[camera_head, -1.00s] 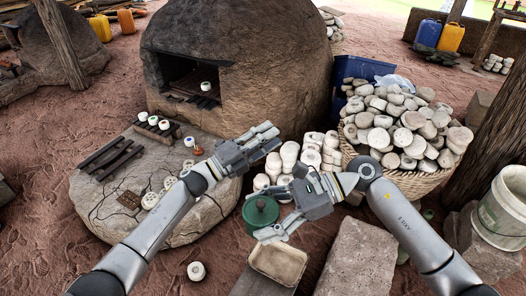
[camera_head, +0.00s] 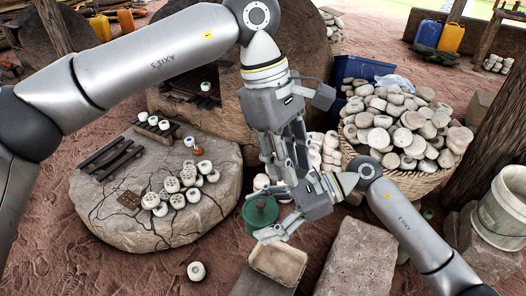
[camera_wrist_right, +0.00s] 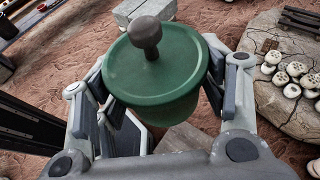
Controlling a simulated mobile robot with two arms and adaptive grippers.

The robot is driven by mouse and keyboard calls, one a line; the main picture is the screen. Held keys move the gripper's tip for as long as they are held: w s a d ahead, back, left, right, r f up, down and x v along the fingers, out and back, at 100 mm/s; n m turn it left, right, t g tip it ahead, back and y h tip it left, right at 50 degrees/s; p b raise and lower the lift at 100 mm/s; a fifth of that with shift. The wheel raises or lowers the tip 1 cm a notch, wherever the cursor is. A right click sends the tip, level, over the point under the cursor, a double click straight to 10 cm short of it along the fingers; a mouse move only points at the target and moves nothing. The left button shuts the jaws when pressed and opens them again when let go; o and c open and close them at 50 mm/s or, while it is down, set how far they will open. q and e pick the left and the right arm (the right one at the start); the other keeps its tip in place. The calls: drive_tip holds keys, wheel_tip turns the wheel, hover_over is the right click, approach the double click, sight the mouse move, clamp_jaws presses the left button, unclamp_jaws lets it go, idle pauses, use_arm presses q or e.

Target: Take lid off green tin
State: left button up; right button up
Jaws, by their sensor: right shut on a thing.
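My right gripper (camera_head: 270,214) is shut on the tin, with one finger on each side; this grip also shows in the right wrist view (camera_wrist_right: 158,88). My left gripper (camera_head: 288,180) points down from above, just behind and right of the tin. Its fingers look apart, with nothing seen between them. They overlap my right gripper in the head view, so the gap between the two grippers is unclear.
A shallow tan tray (camera_head: 278,264) lies in front of the tin, beside a stone block (camera_head: 360,260). Stacked white pieces (camera_head: 322,150) and a full basket (camera_head: 415,183) stand behind and right. The slab (camera_head: 150,230) at left holds several small white pots.

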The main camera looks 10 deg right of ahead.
sight(263, 202)
use_arm(q)
drive_tip(key=w+a+m+t+y, duration=0.1)
drive_tip(key=a+t+y, duration=0.1)
drive_tip(key=a+y, duration=0.15)
drive_tip(key=shift+h, duration=0.45)
drive_tip(key=f, duration=1.1)
drive_tip(key=shift+a, duration=0.3)
clamp_jaws()
drive_tip(key=shift+w+d+r, duration=0.1)
drive_tip(key=shift+w+r, duration=0.05)
drive_tip(key=shift+r, duration=0.05)
